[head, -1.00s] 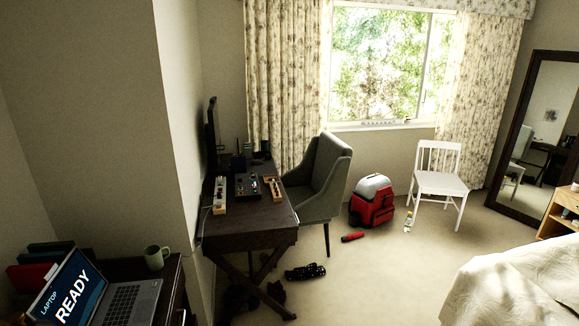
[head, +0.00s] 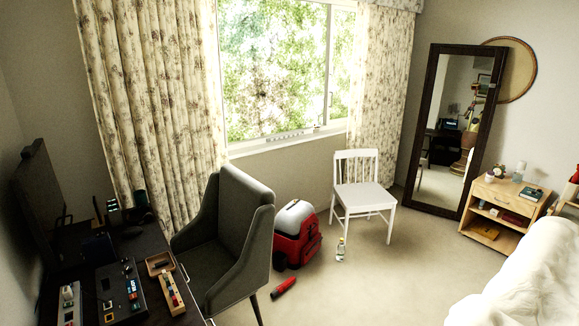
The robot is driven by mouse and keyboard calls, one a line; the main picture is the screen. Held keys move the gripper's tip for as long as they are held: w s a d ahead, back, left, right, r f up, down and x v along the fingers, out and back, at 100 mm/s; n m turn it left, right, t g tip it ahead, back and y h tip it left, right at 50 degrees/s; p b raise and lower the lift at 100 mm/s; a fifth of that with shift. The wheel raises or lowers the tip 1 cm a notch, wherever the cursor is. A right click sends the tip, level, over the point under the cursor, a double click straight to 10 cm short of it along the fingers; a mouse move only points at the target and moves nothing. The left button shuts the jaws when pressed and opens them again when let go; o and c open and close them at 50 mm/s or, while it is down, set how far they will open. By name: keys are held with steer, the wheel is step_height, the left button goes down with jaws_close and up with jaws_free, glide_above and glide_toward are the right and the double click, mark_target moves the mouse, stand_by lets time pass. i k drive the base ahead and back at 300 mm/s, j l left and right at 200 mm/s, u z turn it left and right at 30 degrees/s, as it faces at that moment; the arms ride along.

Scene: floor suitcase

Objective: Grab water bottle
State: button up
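A small clear water bottle (head: 340,249) with a pale label stands upright on the carpet in the head view. It is just in front of the white chair (head: 364,196) and to the right of the red and grey suitcase-like case (head: 297,234). My gripper is not in the head view, so its state and its distance from the bottle cannot be seen.
A red cylinder (head: 284,287) lies on the floor near the case. A grey armchair (head: 232,240) and dark desk (head: 150,295) stand at left. The bed (head: 525,285) is at lower right, a wooden nightstand (head: 500,212) behind it. Carpet between is clear.

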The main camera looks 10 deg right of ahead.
mark_target(341, 247)
steer(key=i+z, duration=0.3)
steer(key=i, duration=0.6)
steer(key=i+j+z, duration=0.1)
steer(key=i+z, duration=0.15)
steer(key=i, duration=0.65)
steer(key=i+j+z, duration=0.1)
steer(key=i, duration=0.35)
steer(key=i+j, duration=0.2)
steer(key=i, duration=0.3)
steer(key=i+j+z, duration=0.15)
steer(key=i, duration=0.3)
steer(key=i+j, duration=0.25)
steer(key=i, duration=0.2)
steer(key=l+z, duration=0.05)
